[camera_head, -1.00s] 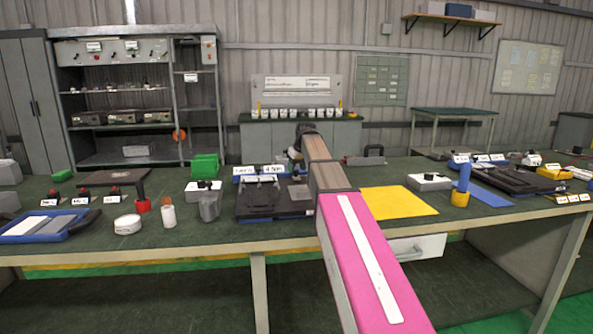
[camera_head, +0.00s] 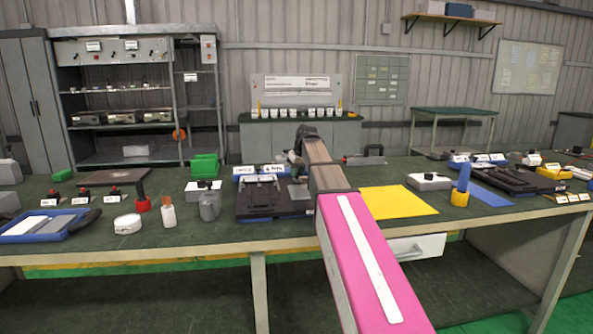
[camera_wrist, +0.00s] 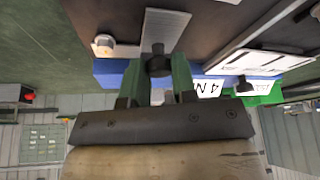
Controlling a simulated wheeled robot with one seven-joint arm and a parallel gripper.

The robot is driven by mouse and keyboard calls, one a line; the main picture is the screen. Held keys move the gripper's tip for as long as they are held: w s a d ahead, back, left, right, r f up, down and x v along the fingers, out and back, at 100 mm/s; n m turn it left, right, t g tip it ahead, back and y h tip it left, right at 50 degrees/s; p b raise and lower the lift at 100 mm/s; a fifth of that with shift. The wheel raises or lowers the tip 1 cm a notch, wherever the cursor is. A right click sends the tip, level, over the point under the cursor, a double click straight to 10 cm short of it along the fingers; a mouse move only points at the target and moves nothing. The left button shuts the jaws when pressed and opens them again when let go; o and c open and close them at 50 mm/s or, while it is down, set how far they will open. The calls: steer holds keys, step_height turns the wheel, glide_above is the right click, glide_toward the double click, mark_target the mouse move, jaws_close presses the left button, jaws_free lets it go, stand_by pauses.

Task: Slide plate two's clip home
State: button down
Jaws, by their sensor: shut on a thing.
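In the wrist view my gripper (camera_wrist: 158,78) is shut on a small black knob (camera_wrist: 158,63). The knob stands at the end of a flat light-grey strip (camera_wrist: 164,30), which I take to be the clip. The strip lies over a dark plate surface (camera_wrist: 120,15), with a pale hex-like bolt head (camera_wrist: 103,43) beside it. I cannot tell how far the clip is seated. In the head view a black fixture (camera_head: 270,212) carries grey parts on top, left of my arm. My gripper's fingers are hidden by my arm there.
A blue block with white label cards (camera_wrist: 208,88) lies close to my fingers. A grey metal rail (camera_wrist: 245,35) runs at the right of the wrist view. A yellow mat (camera_head: 400,201) lies right of my arm. A grey jug (camera_head: 209,207) stands left of the fixture.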

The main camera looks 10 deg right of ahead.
steer(key=s, duration=0.2)
steer(key=shift+s, duration=0.4)
steer(key=c, duration=0.9)
jaws_free()
steer(key=v, duration=1)
steer(key=shift+r, duration=0.4)
steer(key=shift+s, duration=0.1)
